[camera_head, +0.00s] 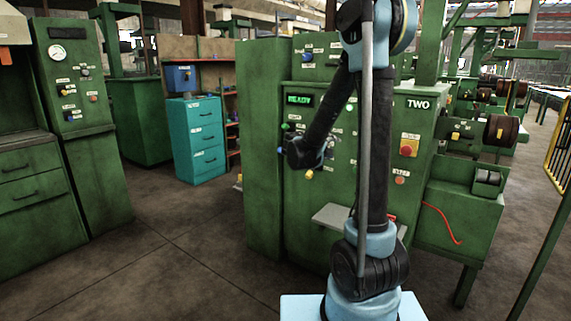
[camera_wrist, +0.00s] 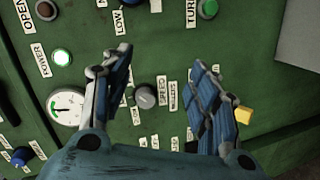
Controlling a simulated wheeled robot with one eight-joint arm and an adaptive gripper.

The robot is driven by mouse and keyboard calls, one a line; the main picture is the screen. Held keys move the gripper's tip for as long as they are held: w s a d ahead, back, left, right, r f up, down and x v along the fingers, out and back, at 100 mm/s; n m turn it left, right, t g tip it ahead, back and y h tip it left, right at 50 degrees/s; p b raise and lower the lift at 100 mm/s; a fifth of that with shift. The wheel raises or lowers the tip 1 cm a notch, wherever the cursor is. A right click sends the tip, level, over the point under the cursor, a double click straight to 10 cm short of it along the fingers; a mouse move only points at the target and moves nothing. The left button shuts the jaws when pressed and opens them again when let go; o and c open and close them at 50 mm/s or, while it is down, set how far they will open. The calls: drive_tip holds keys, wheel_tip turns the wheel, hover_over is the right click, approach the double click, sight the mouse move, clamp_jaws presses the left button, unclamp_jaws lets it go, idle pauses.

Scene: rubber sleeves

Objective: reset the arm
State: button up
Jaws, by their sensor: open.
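My gripper (camera_wrist: 165,100) is open and empty in the wrist view, its two blue-padded fingers spread apart in front of a green control panel (camera_wrist: 165,30). A grey knob labelled SPEED (camera_wrist: 146,97) shows between the fingers; I cannot tell how far it is from them. In the head view my arm is raised and bent, with its end near the front of the green machine (camera_head: 265,170) marked TWO. The fingers are hard to make out there.
A small grey shelf (camera_head: 332,215) juts out below the panel. A teal drawer cabinet (camera_head: 195,140) stands behind to the left. The floor (camera_head: 170,255) at left is clear.

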drive_tip(key=s+d+f+m+g+y, duration=0.2)
drive_tip(key=s+d+f+g, duration=0.1)
drive_tip(key=s, duration=0.7)
drive_tip(key=s+d+f+m+g+y, duration=0.2)
drive_tip(key=s+d+g, duration=0.15)
drive_tip(key=s, duration=0.65)
drive_tip(key=s+a+f+y, duration=0.2)
drive_tip(key=s+f, duration=0.1)
drive_tip(key=s, duration=0.4)
drive_tip(key=s+a+f+m+g+y, duration=0.1)
drive_tip(key=s+a+f+y, duration=0.1)
drive_tip(key=s, duration=0.5)
drive_tip(key=s+a+f+m+g+y, duration=0.1)
drive_tip(key=s+a+f+y, duration=0.1)
drive_tip(key=s, duration=0.5)
wheel_tip(320, 180, down, 2)
drive_tip(key=shift+a+f, duration=0.2)
drive_tip(key=shift+a, duration=0.25)
drive_tip(key=shift+g, duration=0.25)
drive_tip(key=shift+w+f, duration=0.2)
drive_tip(key=shift+w, duration=0.2)
